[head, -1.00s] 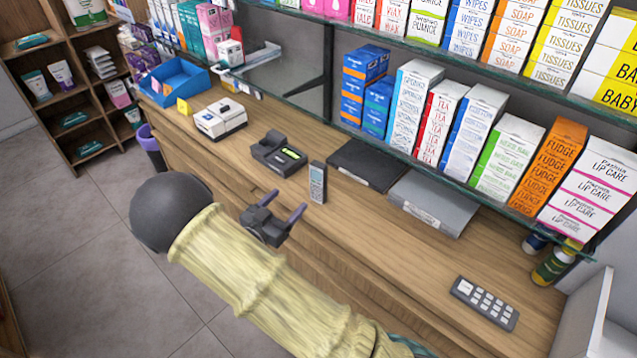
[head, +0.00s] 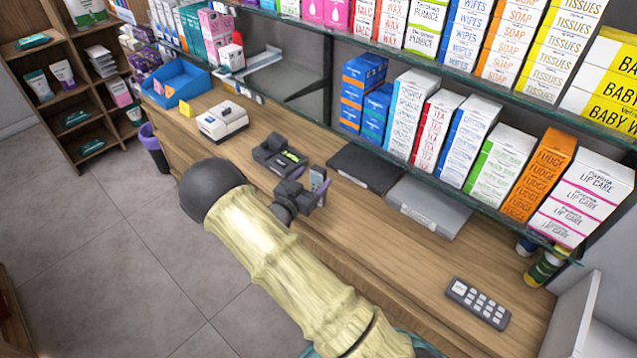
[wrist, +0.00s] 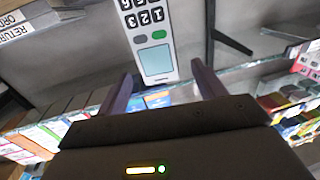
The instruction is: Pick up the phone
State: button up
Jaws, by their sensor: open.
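The phone (head: 317,178) is a slim grey handset standing upright on the wooden counter, partly hidden by my gripper in the head view. In the wrist view the phone (wrist: 157,45) shows its keypad and pale screen, upside down. My gripper (wrist: 162,71) is open. Its two purple fingers point toward the phone, one on each side of its screen end in the picture. In the head view my gripper (head: 314,186) is right at the phone; whether a finger touches it, I cannot tell.
A black card terminal or cradle (head: 279,155) stands close left of the phone. A flat black box (head: 362,168) and a grey box (head: 430,205) lie to its right. A glass shelf with product boxes (head: 412,115) overhangs the back. A keypad (head: 478,303) lies at the right.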

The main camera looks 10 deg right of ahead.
aim_at(322, 169)
jog(key=shift+d, duration=0.1)
jog(key=p+x, duration=0.3)
jog(key=x, duration=0.2)
jog(key=shift+w, duration=0.15)
dwell(0.6)
jog(key=c, duration=1.4)
